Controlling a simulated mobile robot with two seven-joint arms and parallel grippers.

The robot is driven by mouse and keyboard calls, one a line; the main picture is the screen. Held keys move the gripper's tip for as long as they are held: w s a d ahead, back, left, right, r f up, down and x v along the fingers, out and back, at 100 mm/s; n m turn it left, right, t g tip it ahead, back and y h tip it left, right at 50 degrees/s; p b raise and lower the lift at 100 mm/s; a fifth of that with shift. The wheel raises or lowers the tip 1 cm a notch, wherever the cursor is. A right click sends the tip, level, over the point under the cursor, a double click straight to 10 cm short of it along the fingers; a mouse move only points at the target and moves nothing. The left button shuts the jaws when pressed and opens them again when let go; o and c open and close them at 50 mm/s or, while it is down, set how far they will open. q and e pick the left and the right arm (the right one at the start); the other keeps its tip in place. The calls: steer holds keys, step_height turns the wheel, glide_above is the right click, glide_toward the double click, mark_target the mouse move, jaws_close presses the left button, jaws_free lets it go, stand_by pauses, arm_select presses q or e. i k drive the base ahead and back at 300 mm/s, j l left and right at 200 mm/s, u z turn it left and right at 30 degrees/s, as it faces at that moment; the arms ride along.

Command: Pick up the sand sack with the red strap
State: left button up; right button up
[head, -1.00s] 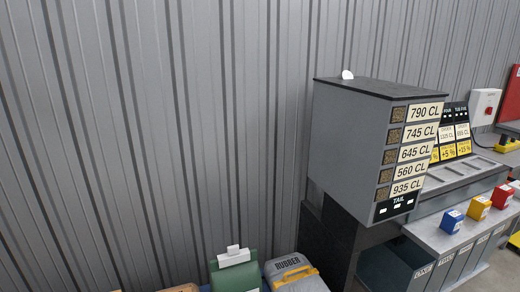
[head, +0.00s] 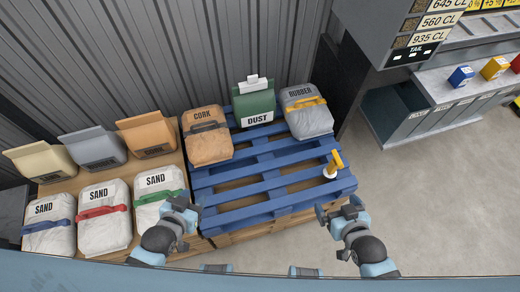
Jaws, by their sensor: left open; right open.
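Three white sand sacks lie in a row on the wooden pallet at the left of the head view. The sand sack with the red strap (head: 106,226) is the middle one. The sand sack with the blue strap (head: 49,237) is on its left, and the sand sack with the green strap (head: 157,187) is on its right. My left gripper (head: 184,208) is open and empty, in front of the green-strap sack and to the right of the red-strap one. My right gripper (head: 337,211) is open and empty by the blue pallet's front right corner.
A blue pallet (head: 268,172) holds a cork sack (head: 207,148), a green dust container (head: 254,105), a rubber sack (head: 306,120) and a yellow-handled item (head: 334,166). Tan, grey and orange bags stand behind the sand sacks. Grey bins (head: 410,117) stand right; floor (head: 440,210) is clear.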

mark_target(104, 220)
steer(key=u, duration=2.1)
